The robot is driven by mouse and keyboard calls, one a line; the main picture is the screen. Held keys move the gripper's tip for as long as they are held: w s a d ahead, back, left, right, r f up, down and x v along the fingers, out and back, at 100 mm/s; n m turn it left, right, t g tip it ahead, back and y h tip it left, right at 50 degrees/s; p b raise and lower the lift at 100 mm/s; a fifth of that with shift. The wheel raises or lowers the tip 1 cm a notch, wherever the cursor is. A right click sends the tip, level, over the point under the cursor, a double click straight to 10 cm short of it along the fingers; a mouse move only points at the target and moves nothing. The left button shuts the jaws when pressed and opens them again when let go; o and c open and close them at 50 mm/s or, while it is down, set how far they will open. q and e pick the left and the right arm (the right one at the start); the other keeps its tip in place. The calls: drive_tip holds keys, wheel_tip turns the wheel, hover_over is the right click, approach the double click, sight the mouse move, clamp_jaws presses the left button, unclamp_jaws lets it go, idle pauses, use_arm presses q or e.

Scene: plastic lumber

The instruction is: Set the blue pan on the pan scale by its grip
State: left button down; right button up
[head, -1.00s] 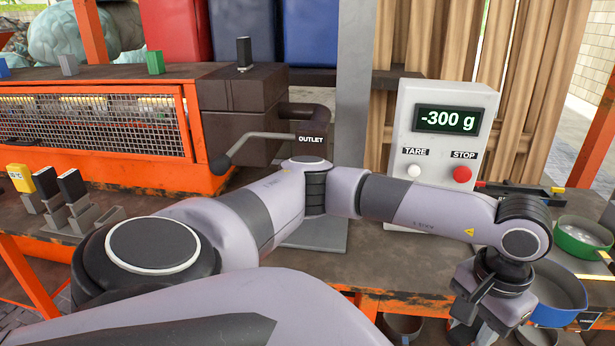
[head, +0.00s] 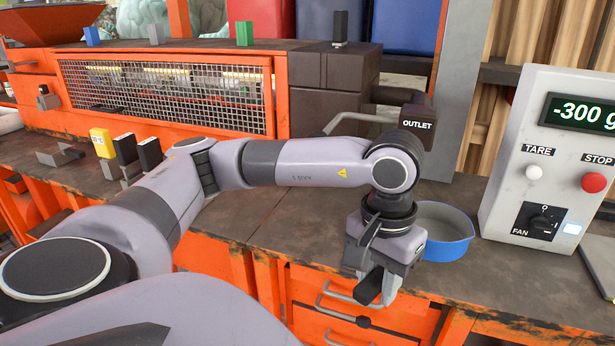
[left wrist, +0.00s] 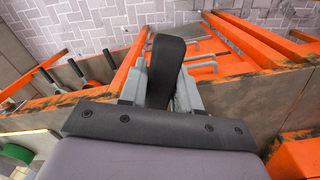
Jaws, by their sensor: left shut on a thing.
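The blue pan (head: 447,236), pale grey inside, is at the workbench below the outlet in the head view. My left gripper (head: 376,288) is in front of it and partly covers it. In the left wrist view a dark grip (left wrist: 166,65) sits between the fingers, and the gripper is shut on it. The pan body is out of sight there. The scale display (head: 590,114) on the white box reads -300 g. I cannot make out the scale plate, and cannot tell whether the pan touches anything beneath. My right gripper is not in view.
The outlet (head: 416,125) hangs just above and behind the pan. The white control box (head: 512,180) stands to the right. Orange drawers (head: 335,312) are below the bench edge.

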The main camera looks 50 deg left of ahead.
use_arm(q)
drive_tip(key=s+a+f+n+b, duration=0.2)
drive_tip(key=s+a+b, duration=0.25)
drive_tip(key=s, duration=0.25)
drive_tip(key=w+a, duration=0.1)
drive_tip(key=w, duration=0.4)
drive_tip(key=w+a+f, duration=0.1)
drive_tip(key=w+a, duration=0.1)
drive_tip(key=w, duration=0.2)
drive_tip(key=w+a+p, duration=0.1)
drive_tip(key=w, duration=0.4)
drive_tip(key=shift+w+a+f, duration=0.15)
drive_tip(key=shift+w+a, duration=0.15)
drive_tip(key=shift+w, duration=0.05)
drive_tip(key=shift+w+f, duration=0.15)
drive_tip(key=shift+f, duration=0.25)
drive_tip(key=shift+f+b, duration=0.65)
drive_tip(key=shift+f, duration=0.25)
drive_tip(key=c, duration=0.7)
unclamp_jaws()
